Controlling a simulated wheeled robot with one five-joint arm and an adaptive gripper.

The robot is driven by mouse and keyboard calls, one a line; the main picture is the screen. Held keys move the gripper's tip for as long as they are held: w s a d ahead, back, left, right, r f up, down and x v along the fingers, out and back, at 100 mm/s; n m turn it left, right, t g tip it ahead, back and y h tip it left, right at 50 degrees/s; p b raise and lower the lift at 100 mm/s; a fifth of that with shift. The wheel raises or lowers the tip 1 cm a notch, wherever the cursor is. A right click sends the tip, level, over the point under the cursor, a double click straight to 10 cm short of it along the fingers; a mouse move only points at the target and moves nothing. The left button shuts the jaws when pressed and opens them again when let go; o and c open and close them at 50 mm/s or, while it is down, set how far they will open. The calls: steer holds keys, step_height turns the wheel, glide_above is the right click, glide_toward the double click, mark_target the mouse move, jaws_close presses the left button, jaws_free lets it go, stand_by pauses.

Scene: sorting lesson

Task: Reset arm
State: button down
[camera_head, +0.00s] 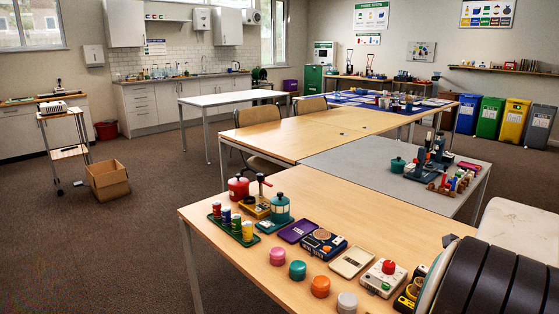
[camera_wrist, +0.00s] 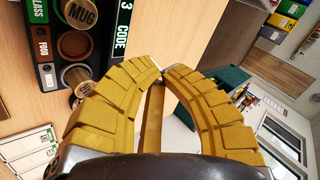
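My gripper (camera_wrist: 162,72) shows in the wrist view as two yellow segmented fingers that bow outward. Their tips come together in the middle of the picture, and I see no object held between them. A yellow-brown strip shows through the space behind the tips. I cannot pick out the gripper in the head view. A large dark ribbed shape at its lower right corner looks like part of my arm and covers the near right end of the table.
A wooden table (camera_head: 222,222) carries jars, coloured lids and small devices. A grey table (camera_head: 335,165) stands behind it. Coloured bins (camera_head: 490,117) line the right wall. A cardboard box (camera_head: 108,183) sits on open carpet at left. The wrist view shows a black labelled rack (camera_wrist: 44,12).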

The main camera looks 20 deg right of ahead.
steer(key=w+a+r+n+t+y+p, duration=0.1)
steer(key=w+a+r+n+p, duration=0.25)
steer(key=a, duration=0.45)
steer(key=w+a+r+n+y+p, duration=0.25)
steer(key=a+n+p, duration=0.2)
steer(key=a, duration=0.35)
steer(key=w+a+r+n+t+y+p, duration=0.1)
steer(key=w+a+r+n+p, duration=0.25)
steer(key=a, duration=0.45)
steer(key=s+a+r+n+y+p, duration=0.1)
steer(key=s+a+r+n+p, duration=0.1)
steer(key=s+a+n+p, duration=0.2)
steer(key=s+a+r+n+g+y+p, duration=0.1)
steer(key=s+a+n+p, duration=0.3)
steer(key=a+n, duration=0.6)
steer(key=a+r+y+p, duration=0.1)
steer(key=a, duration=0.4)
steer(key=shift+s+a+g, duration=0.15)
steer(key=shift+a+g, duration=0.15)
steer(key=shift+d, duration=0.1)
